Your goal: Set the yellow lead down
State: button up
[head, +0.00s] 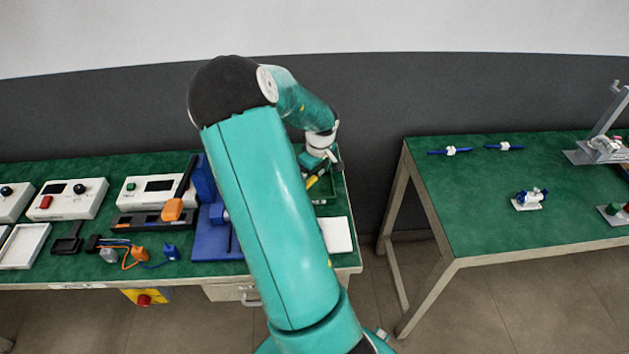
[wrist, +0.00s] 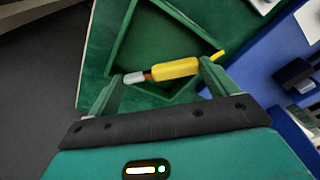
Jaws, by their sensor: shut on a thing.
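The yellow lead (wrist: 176,69) has a thick yellow body, a red and dark band and a pale tip at its left end, and a thin yellow end at its right. My gripper (wrist: 162,73) is shut on it, with one green finger at either end of its body. The lead lies across the jaws over a green tray (wrist: 118,50); I cannot tell whether it touches the tray. In the head view, the yellow lead (head: 313,181) shows small beside my wrist, and the tray (head: 331,197) is partly hidden by my arm.
A blue fixture (head: 205,232) stands left of the tray. A white plate (head: 338,235) lies in front of it. Several white instrument boxes (head: 68,200) and cables fill the bench's left. A gap separates the second green table (head: 470,220) at right.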

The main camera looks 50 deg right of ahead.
aim_at(315, 178)
jog(key=shift+f, duration=1.5)
jog(key=o, duration=0.9)
jog(key=shift+f, duration=0.15)
